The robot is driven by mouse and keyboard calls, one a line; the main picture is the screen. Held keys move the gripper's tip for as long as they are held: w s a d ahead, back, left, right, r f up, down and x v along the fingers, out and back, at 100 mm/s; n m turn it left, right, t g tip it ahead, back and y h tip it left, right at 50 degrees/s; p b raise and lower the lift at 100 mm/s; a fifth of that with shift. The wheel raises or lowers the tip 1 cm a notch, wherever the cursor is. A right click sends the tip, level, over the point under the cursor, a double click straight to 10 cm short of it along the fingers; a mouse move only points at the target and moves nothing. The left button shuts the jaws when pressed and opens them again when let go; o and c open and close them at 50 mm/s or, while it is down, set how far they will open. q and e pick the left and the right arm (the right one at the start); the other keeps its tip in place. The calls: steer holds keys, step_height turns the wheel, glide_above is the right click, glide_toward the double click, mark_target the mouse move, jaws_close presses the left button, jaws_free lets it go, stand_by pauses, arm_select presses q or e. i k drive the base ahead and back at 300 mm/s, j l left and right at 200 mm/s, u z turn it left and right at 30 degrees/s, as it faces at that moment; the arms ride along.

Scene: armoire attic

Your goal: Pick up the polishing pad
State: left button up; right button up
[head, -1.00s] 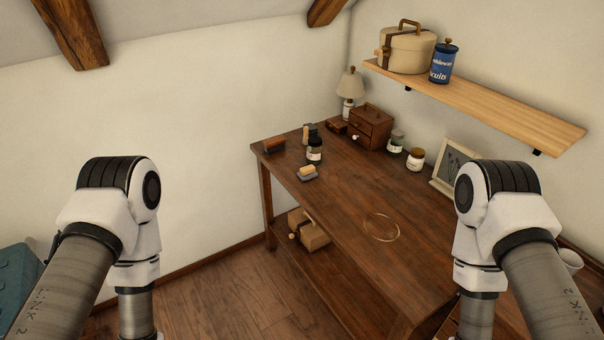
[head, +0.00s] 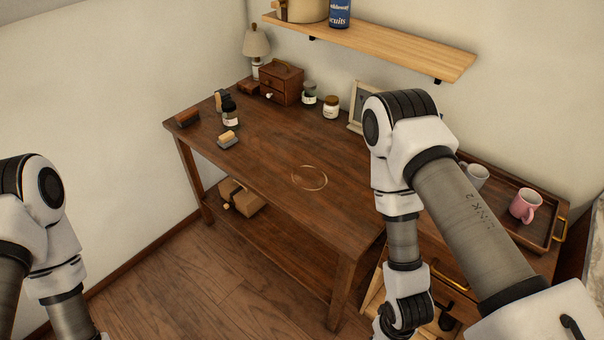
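A small block with a tan top and a grey base (head: 228,138), which looks like the polishing pad, lies near the left front edge of the wooden table (head: 262,160). A brown brush-like block (head: 187,118) lies at the table's left end. Both my arms show, but neither gripper is in view. The left arm is at the lower left, apart from the table. The right arm crosses in front of the table's right part and hides some of it.
A ring mark (head: 309,177) is on the bare middle. A tray (head: 548,241) with a pink mug (head: 525,204) is at right. A shelf (head: 370,42) hangs above.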

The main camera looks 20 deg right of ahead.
mark_target(228, 138)
steer(key=i+j+u, duration=0.15)
steer(key=i+j, duration=0.2)
steer(key=i, duration=0.15)
steer(key=i+j+u, duration=0.15)
steer(key=i+j, duration=0.15)
steer(key=i, duration=0.2)
steer(key=i+j, duration=0.15)
steer(key=i, duration=0.55)
steer(key=u, duration=0.05)
